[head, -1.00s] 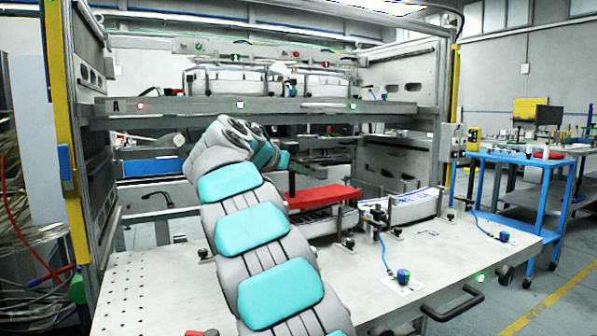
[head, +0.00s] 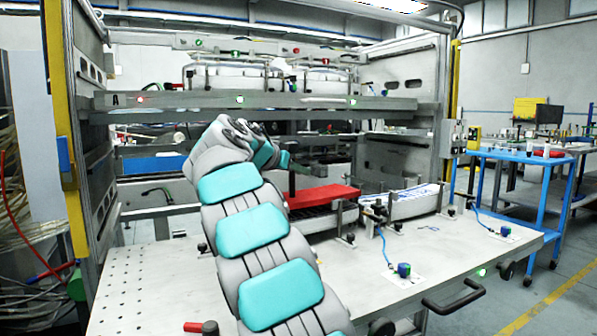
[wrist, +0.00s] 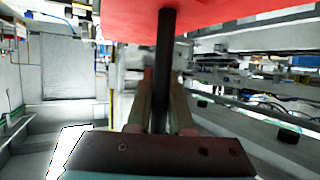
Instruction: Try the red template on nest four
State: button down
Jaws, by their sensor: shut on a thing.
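The red template (head: 325,195) is a flat red plate with a dark upright post (head: 292,182) at its left end. No nest number is readable. My gripper (wrist: 160,115) is shut on the dark post in the wrist view, with the red template (wrist: 220,15) across the top of that picture. In the head view my gripper's fingers are hard to make out behind my arm.
Another nest (head: 415,203) with white and blue strips lies to the right. Posts and a blue-capped fitting (head: 403,270) stand on the pale table (head: 150,290). A shelf (head: 300,103) crosses above with more nests. A blue cart (head: 515,158) stands at right.

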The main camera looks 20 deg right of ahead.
jog(key=shift+f, duration=0.2)
jog(key=c, duration=0.7)
grip_release()
jog(key=shift+c, duration=0.2)
